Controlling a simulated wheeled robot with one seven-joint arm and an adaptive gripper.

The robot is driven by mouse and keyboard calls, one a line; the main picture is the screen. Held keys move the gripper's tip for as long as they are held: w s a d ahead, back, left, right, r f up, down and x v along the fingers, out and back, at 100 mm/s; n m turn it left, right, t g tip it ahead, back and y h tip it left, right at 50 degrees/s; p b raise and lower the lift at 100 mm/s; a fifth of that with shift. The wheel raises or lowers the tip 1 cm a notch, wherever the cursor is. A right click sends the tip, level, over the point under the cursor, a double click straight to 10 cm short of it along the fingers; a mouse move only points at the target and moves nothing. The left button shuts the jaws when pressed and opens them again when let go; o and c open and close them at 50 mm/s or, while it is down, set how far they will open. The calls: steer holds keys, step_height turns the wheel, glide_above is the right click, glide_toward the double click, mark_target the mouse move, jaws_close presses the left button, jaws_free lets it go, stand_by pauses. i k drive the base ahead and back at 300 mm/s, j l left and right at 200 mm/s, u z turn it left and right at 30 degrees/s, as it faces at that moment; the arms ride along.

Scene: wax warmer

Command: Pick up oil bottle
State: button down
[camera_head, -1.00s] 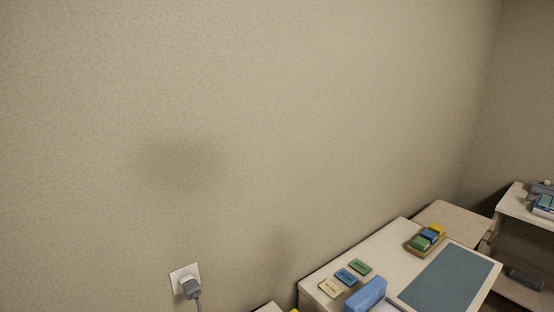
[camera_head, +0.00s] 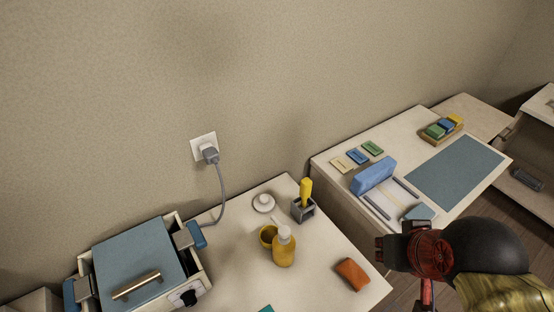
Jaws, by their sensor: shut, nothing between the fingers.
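My gripper (camera_head: 386,250) shows small and dark at the left end of my red and black arm, at the lower right. It is shut and empty, well to the right of the bottle and apart from it. Its fingertips are hard to make out.
A wax warmer (camera_head: 139,266) with a blue lid stands left of the bottle, its cord running to a wall socket (camera_head: 203,147). A white round lid (camera_head: 263,203), a grey holder with a yellow tool (camera_head: 304,208) and an orange block (camera_head: 352,274) surround the bottle. A second table (camera_head: 400,142) stands right.

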mark_target(283, 250)
steer(key=k+j+u, duration=0.55)
steer(key=u, duration=0.2)
